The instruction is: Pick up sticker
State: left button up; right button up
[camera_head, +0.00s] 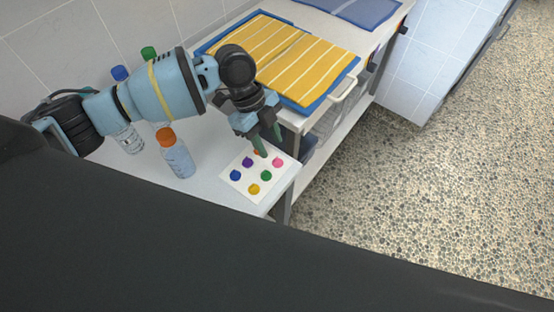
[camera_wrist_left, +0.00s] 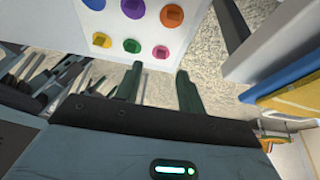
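A white sheet (camera_head: 240,186) with several round coloured stickers lies on the light tabletop near its corner. The orange sticker (camera_head: 258,152) is partly hidden by a finger in the head view. The pink sticker (camera_head: 278,162), purple sticker (camera_head: 247,162), green sticker (camera_head: 266,176), blue sticker (camera_head: 235,175) and yellow sticker (camera_head: 254,189) show clearly. My left gripper (camera_head: 271,148) is over the sheet's far edge, fingers pointing down. In the left wrist view its fingers (camera_wrist_left: 158,70) are apart and empty, with the pink sticker (camera_wrist_left: 161,51) just beyond the tips.
An orange-capped bottle (camera_head: 178,158) stands left of the sheet. A clear bottle (camera_head: 129,138), a blue cap (camera_head: 120,73) and a green cap (camera_head: 148,53) are farther left. Striped yellow towels (camera_head: 310,70) lie on a cart behind. Open pebbled floor (camera_head: 430,190) is at right.

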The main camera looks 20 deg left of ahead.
aim_at(277, 162)
pick_arm(q)
jog(key=shift+x, duration=2.25)
jog(key=shift+w+a+f, duration=0.1)
jog(key=shift+a, duration=0.1)
jog(key=c, duration=0.8)
